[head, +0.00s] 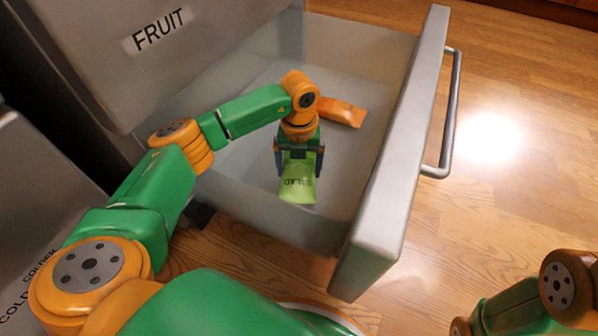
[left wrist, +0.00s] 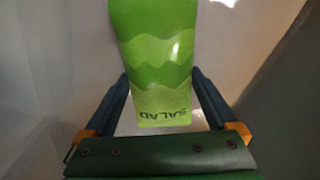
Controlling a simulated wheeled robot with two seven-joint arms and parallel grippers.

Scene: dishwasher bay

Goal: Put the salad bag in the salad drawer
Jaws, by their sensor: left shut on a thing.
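The salad bag (head: 298,188) is green, with "SALAD" printed on it. My left gripper (head: 299,168) reaches down into an open, pale, see-through-sided drawer (head: 255,212) and is shut on the bag. In the left wrist view the bag (left wrist: 158,50) lies between the two dark fingers (left wrist: 160,82). The bag is inside the drawer's walls; I cannot tell whether it touches the floor. The label on this drawer's front is not visible. My right gripper is outside the view.
An orange packet (head: 340,111) lies in the same drawer, behind my gripper. The grey drawer front (head: 395,160) with its bar handle (head: 452,115) stands to the right. A closed front marked "FRUIT" (head: 160,30) is at upper left. The wooden floor at right is clear.

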